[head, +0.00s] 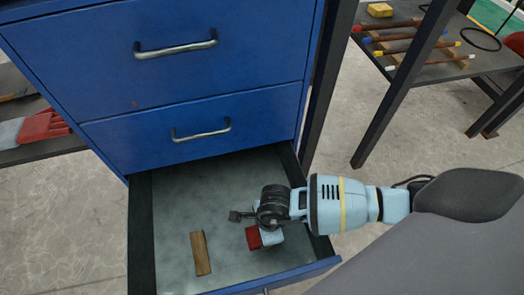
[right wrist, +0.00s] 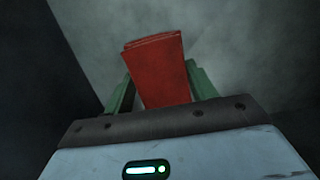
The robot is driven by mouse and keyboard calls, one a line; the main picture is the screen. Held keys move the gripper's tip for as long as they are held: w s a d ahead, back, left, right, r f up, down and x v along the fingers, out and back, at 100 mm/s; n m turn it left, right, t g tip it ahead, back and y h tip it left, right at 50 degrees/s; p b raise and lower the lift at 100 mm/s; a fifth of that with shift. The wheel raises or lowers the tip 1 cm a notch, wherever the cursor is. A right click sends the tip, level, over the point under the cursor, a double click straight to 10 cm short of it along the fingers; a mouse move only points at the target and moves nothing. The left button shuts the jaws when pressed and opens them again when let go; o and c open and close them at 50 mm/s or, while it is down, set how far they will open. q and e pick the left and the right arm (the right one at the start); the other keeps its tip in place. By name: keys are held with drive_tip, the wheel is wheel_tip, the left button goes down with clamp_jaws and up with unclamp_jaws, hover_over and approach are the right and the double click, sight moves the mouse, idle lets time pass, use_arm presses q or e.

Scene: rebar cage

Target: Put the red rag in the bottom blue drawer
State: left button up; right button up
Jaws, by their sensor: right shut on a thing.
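The bottom blue drawer (head: 169,270) is pulled open at the base of the blue cabinet (head: 205,75). My right gripper (head: 254,240) reaches over the open drawer from the right. It is shut on the red rag (head: 254,237), which hangs at its fingers over the drawer's inside. In the right wrist view the folded red rag (right wrist: 157,70) sits between the two green fingers (right wrist: 160,92). I cannot tell whether the rag touches the drawer floor. My left gripper is not in view.
A small wooden block (head: 200,253) lies in the drawer, left of the rag. The two upper drawers are shut. A dark table (head: 440,65) with several rods and a yellow block (head: 380,10) stands at the right. A red object (head: 43,126) lies on a low shelf at the left.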

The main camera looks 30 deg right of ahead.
drive_tip(key=shift+f+b, duration=0.3)
drive_tip(key=shift+f, duration=0.6)
drive_tip(key=shift+f, duration=0.15)
drive_tip(key=o, duration=1)
drive_tip(key=r+p, duration=0.2)
drive_tip(key=r, duration=0.2)
drive_tip(key=d+r+p, duration=0.1)
drive_tip(key=r, duration=0.3)
drive_tip(key=r+p, duration=0.2)
drive_tip(key=r, duration=0.2)
drive_tip(key=shift+s+d+r+p, duration=0.15)
drive_tip(key=shift+s+d+p, duration=0.1)
drive_tip(key=shift+d+p, duration=0.1)
